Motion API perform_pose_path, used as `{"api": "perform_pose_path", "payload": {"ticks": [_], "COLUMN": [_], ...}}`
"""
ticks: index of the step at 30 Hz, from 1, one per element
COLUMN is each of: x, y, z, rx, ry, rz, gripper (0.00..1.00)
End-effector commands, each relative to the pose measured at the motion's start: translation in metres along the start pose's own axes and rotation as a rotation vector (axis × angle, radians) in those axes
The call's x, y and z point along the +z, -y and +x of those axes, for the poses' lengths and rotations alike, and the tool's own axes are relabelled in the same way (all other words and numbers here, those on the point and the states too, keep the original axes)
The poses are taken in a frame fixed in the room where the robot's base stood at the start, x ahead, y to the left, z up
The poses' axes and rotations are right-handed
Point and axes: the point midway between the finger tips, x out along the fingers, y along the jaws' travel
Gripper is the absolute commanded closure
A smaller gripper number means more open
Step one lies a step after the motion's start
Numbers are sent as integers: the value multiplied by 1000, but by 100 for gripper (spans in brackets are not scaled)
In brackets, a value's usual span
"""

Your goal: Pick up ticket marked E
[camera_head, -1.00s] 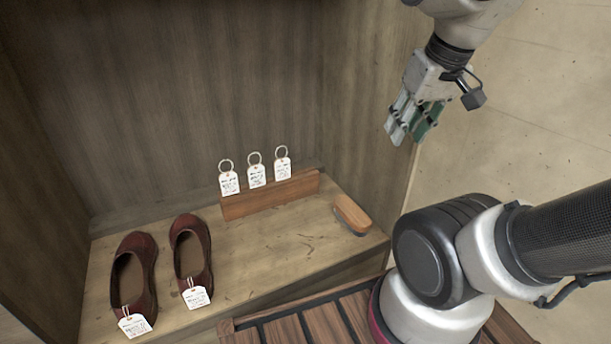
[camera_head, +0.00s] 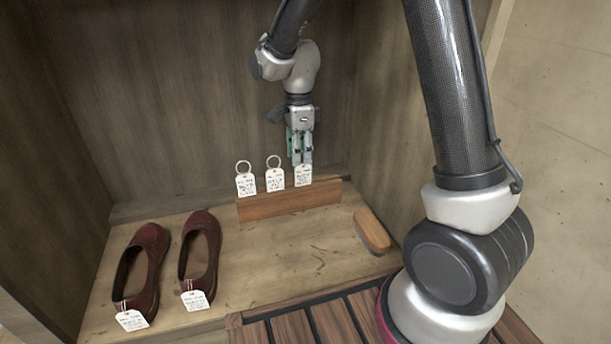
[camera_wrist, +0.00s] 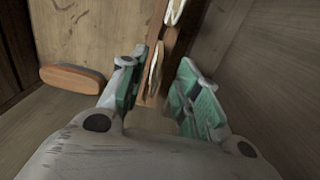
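Three white tickets with metal rings stand in a row in a wooden holder (camera_head: 289,203) in the head view: a left ticket (camera_head: 246,185), a middle ticket (camera_head: 275,180) and a right ticket (camera_head: 303,176). Their print is too small to read, so I cannot tell which is E. My gripper (camera_head: 301,160) points down at the right ticket and hides its ring. In the wrist view my gripper (camera_wrist: 158,82) is open, with its green-padded fingers on both sides of the right ticket (camera_wrist: 155,70), seen nearly edge-on. Contact is not clear.
Two dark red shoes (camera_head: 143,268) with tags stand at the left of the shelf. A wooden brush (camera_head: 372,231) lies right of the holder. Cabinet walls stand close behind and to the right. The shelf's front middle is clear.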

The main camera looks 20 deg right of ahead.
Motion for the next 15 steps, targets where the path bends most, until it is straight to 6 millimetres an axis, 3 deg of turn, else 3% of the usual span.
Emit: {"api": "perform_pose_path", "payload": {"ticks": [15], "x": [4], "y": [-4], "z": [68], "rx": [3], "ry": [-1], "rz": [1], "gripper": [68]}}
